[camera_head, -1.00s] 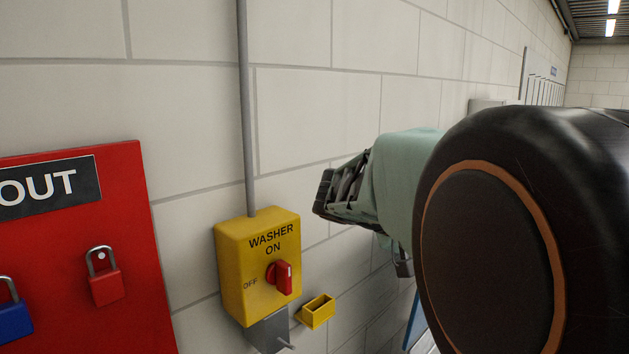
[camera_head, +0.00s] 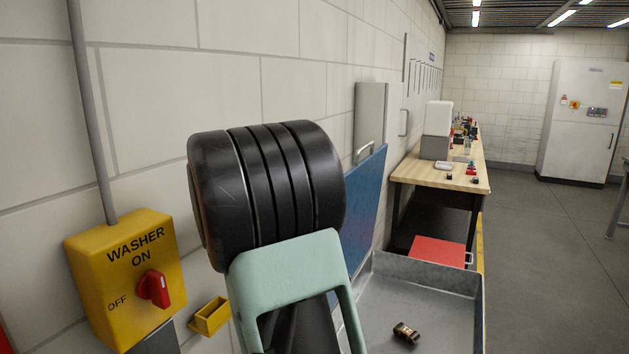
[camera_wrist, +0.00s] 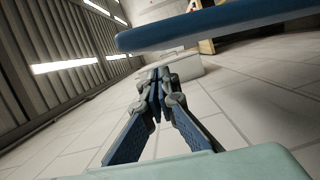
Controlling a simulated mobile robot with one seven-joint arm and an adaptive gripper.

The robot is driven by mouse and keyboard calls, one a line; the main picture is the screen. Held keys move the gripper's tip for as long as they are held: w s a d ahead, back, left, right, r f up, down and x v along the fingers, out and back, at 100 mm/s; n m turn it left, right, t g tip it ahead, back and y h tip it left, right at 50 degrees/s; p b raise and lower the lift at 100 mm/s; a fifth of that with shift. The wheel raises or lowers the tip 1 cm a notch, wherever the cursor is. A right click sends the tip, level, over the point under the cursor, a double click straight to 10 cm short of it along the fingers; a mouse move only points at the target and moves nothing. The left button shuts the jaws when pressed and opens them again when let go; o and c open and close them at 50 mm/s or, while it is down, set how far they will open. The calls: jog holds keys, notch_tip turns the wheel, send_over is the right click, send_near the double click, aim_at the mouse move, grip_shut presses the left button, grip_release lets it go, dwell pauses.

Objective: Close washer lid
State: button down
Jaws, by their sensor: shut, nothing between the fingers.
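The washer is a grey open tub (camera_head: 465,280) at the lower middle of the head view, with a small brass-coloured part (camera_head: 406,332) on its floor. Its blue lid (camera_head: 367,205) stands raised and tilted at the wall side, partly hidden behind my arm. In the wrist view a blue slab (camera_wrist: 215,25), apparently the lid, crosses the top. My gripper (camera_wrist: 156,88) is shut and empty, below the slab in that picture and apart from it. In the head view my arm hides most of the gripper.
A yellow washer switch box (camera_head: 125,275) with a red knob pointing to ON is on the wall at left, beside a small yellow holder (camera_head: 210,316). A wooden workbench (camera_head: 440,174) stands beyond the tub. Grey floor (camera_head: 540,260) is clear at right.

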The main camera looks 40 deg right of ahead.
jog(key=p+x, duration=0.2)
jog(key=x, duration=0.5)
jog(key=shift+w+d, duration=0.15)
jog(key=shift+d, duration=0.25)
jog(key=shift+f, duration=0.1)
